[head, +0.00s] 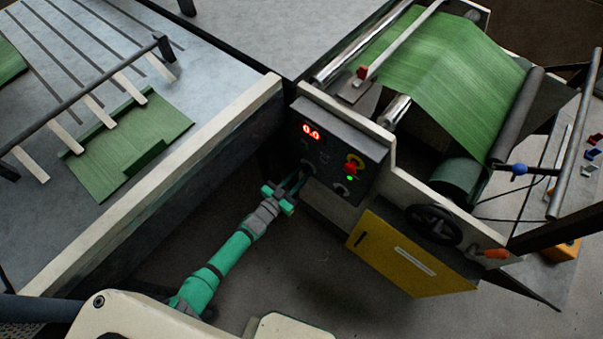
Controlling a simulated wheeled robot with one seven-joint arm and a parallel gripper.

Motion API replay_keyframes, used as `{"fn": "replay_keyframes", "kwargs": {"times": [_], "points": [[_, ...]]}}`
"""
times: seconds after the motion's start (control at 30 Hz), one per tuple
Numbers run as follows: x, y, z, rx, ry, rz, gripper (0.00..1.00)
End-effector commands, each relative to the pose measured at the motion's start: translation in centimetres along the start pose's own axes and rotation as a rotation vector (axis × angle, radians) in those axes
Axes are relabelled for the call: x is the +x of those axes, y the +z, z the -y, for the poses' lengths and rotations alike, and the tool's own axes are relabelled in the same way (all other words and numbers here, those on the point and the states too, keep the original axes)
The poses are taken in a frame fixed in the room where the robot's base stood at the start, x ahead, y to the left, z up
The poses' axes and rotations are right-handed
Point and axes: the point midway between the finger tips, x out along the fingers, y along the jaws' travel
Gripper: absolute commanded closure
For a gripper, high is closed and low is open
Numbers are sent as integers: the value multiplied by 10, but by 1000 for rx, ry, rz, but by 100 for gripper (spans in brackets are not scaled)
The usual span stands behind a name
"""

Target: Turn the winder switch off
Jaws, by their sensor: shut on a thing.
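The dark control panel (333,150) is on the end of the machine at the centre of the head view. It has a red display (311,131) reading 0.0, a red-and-yellow button (354,164), a lit green lamp (350,178) and a pale round knob (341,190). My gripper (302,176) reaches the lower left part of the panel and is shut at a small round switch (307,169) there. The fingers partly hide this switch, so its pointing direction cannot be told.
A yellow cabinet door (405,262) and a black handwheel (434,224) are right of the panel. Green sheet (455,75) runs over rollers above. A long pale table edge (165,195) bounds my arm on the left. Open floor (300,270) lies below.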

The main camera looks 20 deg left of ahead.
Motion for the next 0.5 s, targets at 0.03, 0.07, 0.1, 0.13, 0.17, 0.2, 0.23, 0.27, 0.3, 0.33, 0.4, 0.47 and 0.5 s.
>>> {"fn": "replay_keyframes", "kwargs": {"times": [0.03, 0.07, 0.1, 0.13, 0.17, 0.2, 0.23, 0.27, 0.3, 0.33, 0.4, 0.47, 0.5], "points": [[0, 0, 0, 0, 0, 0, 100], [0, 0, 0, 1, 0, 0, 100], [0, 0, 0, 1, -1, 0, 73], [0, 0, 0, 1, -1, 0, 73], [0, 0, 0, 1, -1, 0, 73], [0, 0, 0, 1, -1, 0, 73], [0, 0, 0, 1, -1, 0, 73], [0, 0, 0, 1, -1, 0, 73], [0, 0, 0, 1, -1, 0, 73], [0, 0, 0, 1, -1, 0, 73], [-1, 0, 0, 1, -1, 0, 73], [-3, 0, 1, 2, -1, 0, 73], [-6, 0, 1, 2, -1, 0, 73]]}}
